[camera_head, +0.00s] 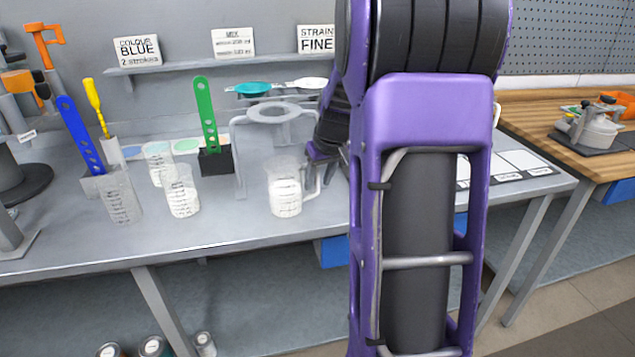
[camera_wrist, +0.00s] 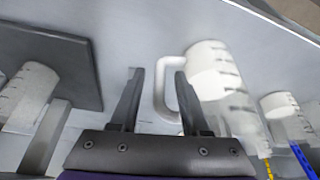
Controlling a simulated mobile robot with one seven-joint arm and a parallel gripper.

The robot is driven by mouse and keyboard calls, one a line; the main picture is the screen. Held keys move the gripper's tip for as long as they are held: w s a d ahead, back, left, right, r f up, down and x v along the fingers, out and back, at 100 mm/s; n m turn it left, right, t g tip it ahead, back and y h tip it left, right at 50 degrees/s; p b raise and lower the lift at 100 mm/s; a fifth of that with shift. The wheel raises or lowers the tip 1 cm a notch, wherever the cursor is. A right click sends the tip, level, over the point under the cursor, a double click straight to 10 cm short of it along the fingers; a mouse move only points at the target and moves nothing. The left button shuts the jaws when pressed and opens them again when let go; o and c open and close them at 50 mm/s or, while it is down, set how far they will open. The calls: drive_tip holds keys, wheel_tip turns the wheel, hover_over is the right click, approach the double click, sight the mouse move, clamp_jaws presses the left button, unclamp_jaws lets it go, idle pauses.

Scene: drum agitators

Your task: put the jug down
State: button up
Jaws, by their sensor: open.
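The jug (camera_head: 285,192) is clear with white contents and dark marks, and stands upright on the grey bench, with its handle on its right side. The jug shows in the wrist view (camera_wrist: 213,72) to the right of my gripper (camera_wrist: 158,72). My gripper is open, with the jug's white handle (camera_wrist: 162,88) between its two fingers in that view. I cannot tell whether the fingers touch it. In the head view my gripper (camera_head: 326,158) is beside the handle, partly hidden behind my arm.
The grey bench (camera_head: 230,222) has clear room along its front edge. A strainer stand (camera_head: 238,155) is behind the jug. Clear measuring cups (camera_head: 182,192) stand to the left, near a green paddle (camera_head: 205,115) and a blue paddle (camera_head: 80,135). A wooden bench (camera_head: 545,115) is at right.

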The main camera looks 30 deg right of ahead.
drive_tip(key=p+v, duration=0.1)
drive_tip(key=v, duration=0.9)
drive_tip(key=shift+r, duration=0.2)
drive_tip(key=shift+s, duration=0.1)
